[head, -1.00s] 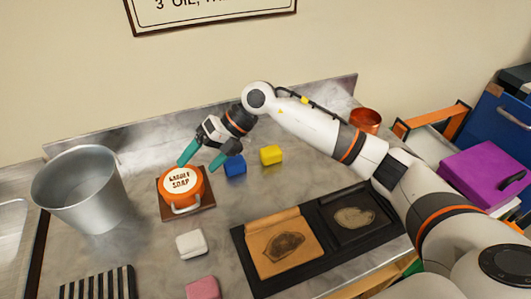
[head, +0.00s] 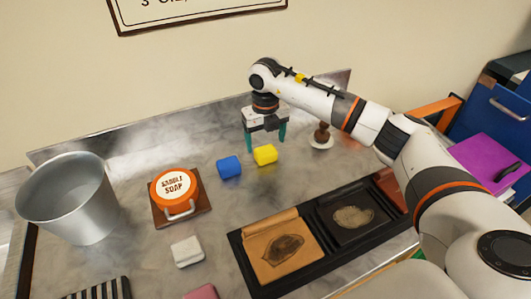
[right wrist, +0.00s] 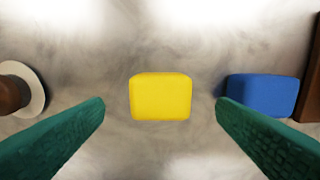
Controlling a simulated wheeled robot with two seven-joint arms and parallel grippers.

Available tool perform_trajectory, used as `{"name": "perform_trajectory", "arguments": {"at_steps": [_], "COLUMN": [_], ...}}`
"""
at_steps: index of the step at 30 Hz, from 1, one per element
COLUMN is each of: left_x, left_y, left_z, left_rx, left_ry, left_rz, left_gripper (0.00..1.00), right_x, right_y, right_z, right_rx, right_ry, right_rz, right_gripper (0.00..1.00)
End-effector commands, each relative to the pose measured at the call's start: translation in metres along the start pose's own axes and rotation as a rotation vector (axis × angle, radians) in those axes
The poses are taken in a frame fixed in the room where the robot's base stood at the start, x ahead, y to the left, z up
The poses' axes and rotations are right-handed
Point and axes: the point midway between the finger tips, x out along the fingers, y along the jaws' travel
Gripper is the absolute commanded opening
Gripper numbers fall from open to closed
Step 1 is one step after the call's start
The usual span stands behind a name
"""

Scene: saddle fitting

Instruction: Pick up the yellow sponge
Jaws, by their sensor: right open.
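The yellow sponge (head: 265,155) lies on the metal counter, just right of the blue sponge (head: 229,167). In the right wrist view the yellow sponge (right wrist: 160,96) sits centred between and beyond the two green fingertips, with the blue sponge (right wrist: 262,95) behind the right-hand finger. My right gripper (head: 266,145) is open and empty, pointing down at the yellow sponge. In the wrist view its fingers (right wrist: 160,108) stand wide apart, touching nothing. My left gripper is not in view.
The saddle soap tin (head: 176,187) sits on a brown board left of the sponges, with a metal bucket (head: 72,198) farther left. A brown-handled object (head: 321,137) on a white base stands close right of my gripper. A black tray (head: 245,261) and a white block (head: 187,252) lie nearer.

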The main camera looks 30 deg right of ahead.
Motion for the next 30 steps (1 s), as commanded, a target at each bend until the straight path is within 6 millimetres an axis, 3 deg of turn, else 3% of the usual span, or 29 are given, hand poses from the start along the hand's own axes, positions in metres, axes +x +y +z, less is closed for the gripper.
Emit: {"name": "perform_trajectory", "arguments": {"at_steps": [9,17,20,26,30], "left_x": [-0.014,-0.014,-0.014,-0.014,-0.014], "left_y": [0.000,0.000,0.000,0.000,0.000], "left_z": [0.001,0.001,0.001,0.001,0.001], "left_rx": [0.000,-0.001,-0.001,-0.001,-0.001], "left_ry": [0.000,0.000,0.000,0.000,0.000], "left_rz": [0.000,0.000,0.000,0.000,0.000], "left_gripper": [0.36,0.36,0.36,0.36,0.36], "right_x": [0.043,0.048,0.048,0.048,0.048], "right_y": [-0.001,-0.001,-0.001,-0.001,-0.001], "right_z": [0.001,0.001,0.001,0.001,0.001], "right_rx": [0.000,-0.001,-0.001,0.000,0.000], "right_ry": [-0.003,-0.001,-0.001,-0.001,-0.001], "right_rz": [-0.001,-0.001,-0.001,-0.001,-0.001], "right_gripper": [0.80,0.80,0.69,0.36,0.32]}}
